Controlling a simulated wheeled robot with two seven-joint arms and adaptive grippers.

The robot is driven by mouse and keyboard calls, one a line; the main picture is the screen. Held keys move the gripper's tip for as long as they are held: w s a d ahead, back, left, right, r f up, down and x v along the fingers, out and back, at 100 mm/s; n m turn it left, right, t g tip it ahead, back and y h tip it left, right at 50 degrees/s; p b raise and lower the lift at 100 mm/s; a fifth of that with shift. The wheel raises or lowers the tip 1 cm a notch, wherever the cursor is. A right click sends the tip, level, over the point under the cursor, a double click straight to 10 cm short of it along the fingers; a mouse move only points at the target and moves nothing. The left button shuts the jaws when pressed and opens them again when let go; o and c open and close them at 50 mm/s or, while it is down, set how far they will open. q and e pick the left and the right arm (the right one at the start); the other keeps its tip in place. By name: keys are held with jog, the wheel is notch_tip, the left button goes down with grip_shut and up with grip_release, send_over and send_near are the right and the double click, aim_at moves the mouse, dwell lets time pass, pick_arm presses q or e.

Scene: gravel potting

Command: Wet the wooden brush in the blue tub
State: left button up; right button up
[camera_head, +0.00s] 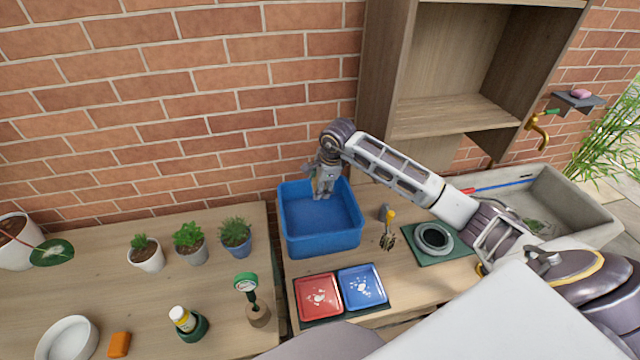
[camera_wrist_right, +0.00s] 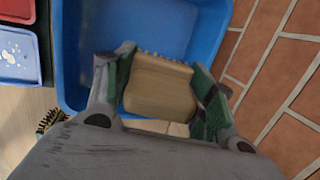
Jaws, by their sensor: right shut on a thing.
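The blue tub (camera_head: 322,241) stands on the wooden bench against the brick wall, and its inside looks plain blue. My right gripper (camera_head: 324,190) reaches down over the tub's back part. In the right wrist view my right gripper (camera_wrist_right: 160,88) is shut on the wooden brush (camera_wrist_right: 160,87), a pale wooden block with a ridged edge. The tub (camera_wrist_right: 150,25) lies beyond the brush in that view. Whether the brush touches the bottom or any water cannot be told. In the head view the brush is mostly hidden by the gripper. My left gripper is not in view.
A red tray (camera_head: 318,298) and a blue tray (camera_head: 362,287) lie in front of the tub. Potted plants (camera_head: 188,241) stand left; a stone sink (camera_head: 570,205) is right.

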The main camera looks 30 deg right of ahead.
jog(key=shift+f+b, duration=1)
jog(key=shift+f, duration=1.35)
notch_tip(320, 180, down, 6)
jog(key=b, duration=0.5)
jog(key=shift+f, duration=0.15)
jog(key=shift+r+p, duration=1.45)
jog(key=shift+r, duration=2.15)
jog(key=shift+r+p, duration=0.45)
jog(key=shift+r, duration=0.8)
jog(key=shift+r+p, duration=0.75)
jog(key=shift+r, duration=1.2)
